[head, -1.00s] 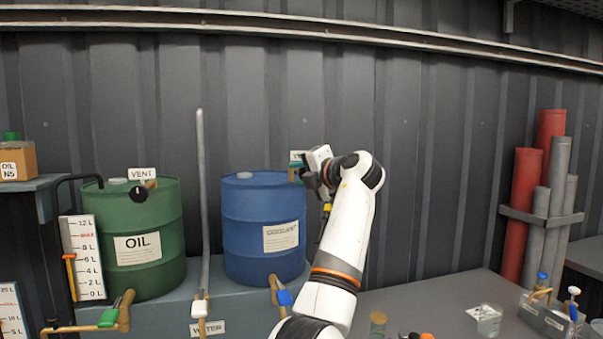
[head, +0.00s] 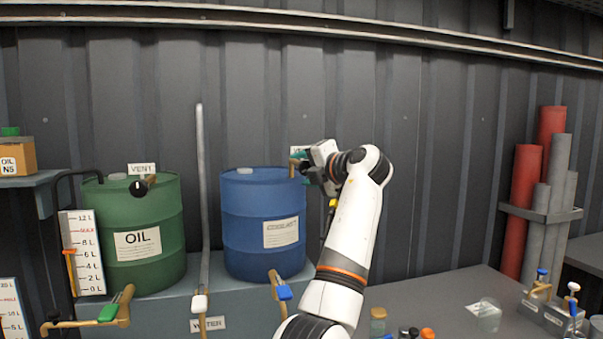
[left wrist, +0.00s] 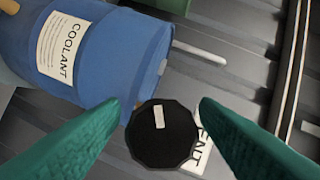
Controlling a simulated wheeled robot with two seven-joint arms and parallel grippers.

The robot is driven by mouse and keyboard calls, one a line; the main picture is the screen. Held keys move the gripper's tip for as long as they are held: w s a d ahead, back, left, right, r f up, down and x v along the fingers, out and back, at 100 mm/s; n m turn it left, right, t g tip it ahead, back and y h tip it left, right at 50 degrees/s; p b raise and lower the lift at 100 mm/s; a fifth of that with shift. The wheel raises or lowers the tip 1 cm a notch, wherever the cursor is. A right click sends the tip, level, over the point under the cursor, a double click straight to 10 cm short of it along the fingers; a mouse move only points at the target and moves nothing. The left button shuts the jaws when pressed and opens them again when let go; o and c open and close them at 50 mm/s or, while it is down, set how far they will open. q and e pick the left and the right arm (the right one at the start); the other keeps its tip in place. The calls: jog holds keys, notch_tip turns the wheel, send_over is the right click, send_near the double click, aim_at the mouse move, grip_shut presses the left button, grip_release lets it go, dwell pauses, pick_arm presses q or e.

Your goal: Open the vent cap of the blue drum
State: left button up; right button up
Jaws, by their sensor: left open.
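The blue drum (head: 262,230) labelled COOLANT stands on a grey bench left of my arm. Its vent cap (left wrist: 160,137) is a black knob with a white bar mark, seen face-on in the left wrist view. The bar stands nearly upright in that picture. My left gripper (head: 308,168) is at the drum's upper right side, beside the partly covered VENT label (head: 298,150). In the left wrist view its green fingers (left wrist: 160,104) are open, one to each side of the cap. I see no grip on it.
A green OIL drum (head: 143,235) with its own black vent knob stands to the left. A thin grey upright pipe (head: 202,200) rises between the drums. The corrugated wall (head: 440,170) is close behind. Small bottles and caps lie on the table at lower right.

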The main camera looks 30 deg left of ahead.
pick_arm(q)
jog(key=b+v, duration=0.2)
jog(key=v, duration=0.8)
jog(key=shift+d+b, duration=0.2)
jog(key=shift+b, duration=0.1)
jog(key=shift+s, duration=0.15)
